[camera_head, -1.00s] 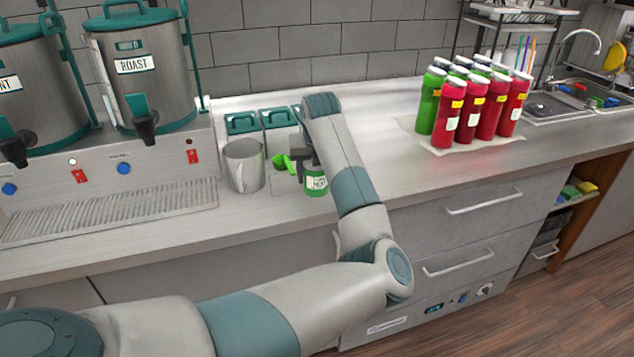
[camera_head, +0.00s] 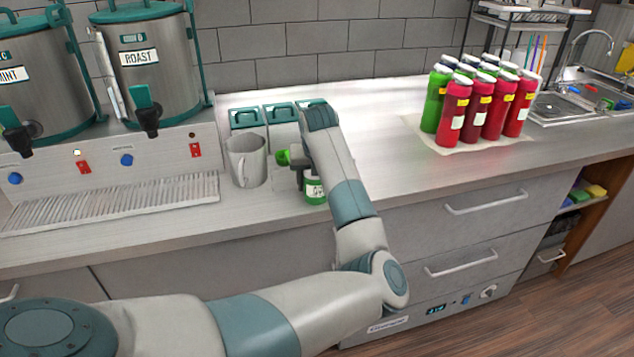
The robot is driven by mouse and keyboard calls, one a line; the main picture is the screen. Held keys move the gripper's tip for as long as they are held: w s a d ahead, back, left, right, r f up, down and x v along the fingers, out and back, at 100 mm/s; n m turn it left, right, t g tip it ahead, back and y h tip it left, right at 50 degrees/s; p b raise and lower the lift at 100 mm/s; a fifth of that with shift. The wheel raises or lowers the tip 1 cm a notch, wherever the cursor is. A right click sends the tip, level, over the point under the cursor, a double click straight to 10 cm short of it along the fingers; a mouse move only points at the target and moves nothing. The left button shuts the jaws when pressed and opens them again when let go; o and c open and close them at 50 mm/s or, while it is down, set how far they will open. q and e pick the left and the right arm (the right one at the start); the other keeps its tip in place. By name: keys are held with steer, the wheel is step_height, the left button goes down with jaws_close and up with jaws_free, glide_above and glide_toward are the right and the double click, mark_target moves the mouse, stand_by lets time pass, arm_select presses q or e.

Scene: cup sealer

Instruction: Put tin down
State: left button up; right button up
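The tin (camera_head: 316,191), a small green can with a white label, is at the front of the counter, right of the grey mug. I cannot tell whether its base touches the counter. My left gripper (camera_head: 303,180) is at the tin's upper left side and appears shut on it. The gripper's fingers are dark and partly hidden by my forearm and wrist. My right gripper is not in view.
A grey mug (camera_head: 246,162) stands left of the tin, with a green scoop (camera_head: 283,157) between them. Teal-lidded containers (camera_head: 281,115) stand behind. Several red and green bottles (camera_head: 480,105) stand on a mat to the right. The counter between is clear.

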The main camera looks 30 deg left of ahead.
arm_select(q)
steer(key=shift+f, duration=0.1)
steer(key=o, duration=1.2)
steer(key=shift+w+d, duration=0.1)
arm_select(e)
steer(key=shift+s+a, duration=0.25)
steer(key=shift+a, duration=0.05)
arm_select(q)
steer(key=shift+r, duration=0.25)
steer(key=b+v, duration=0.1)
steer(key=v, duration=0.4)
steer(key=shift+b, duration=0.35)
steer(key=b+v, duration=0.1)
steer(key=v, duration=0.5)
steer(key=shift+d+r, duration=0.15)
steer(key=shift+r, duration=0.2)
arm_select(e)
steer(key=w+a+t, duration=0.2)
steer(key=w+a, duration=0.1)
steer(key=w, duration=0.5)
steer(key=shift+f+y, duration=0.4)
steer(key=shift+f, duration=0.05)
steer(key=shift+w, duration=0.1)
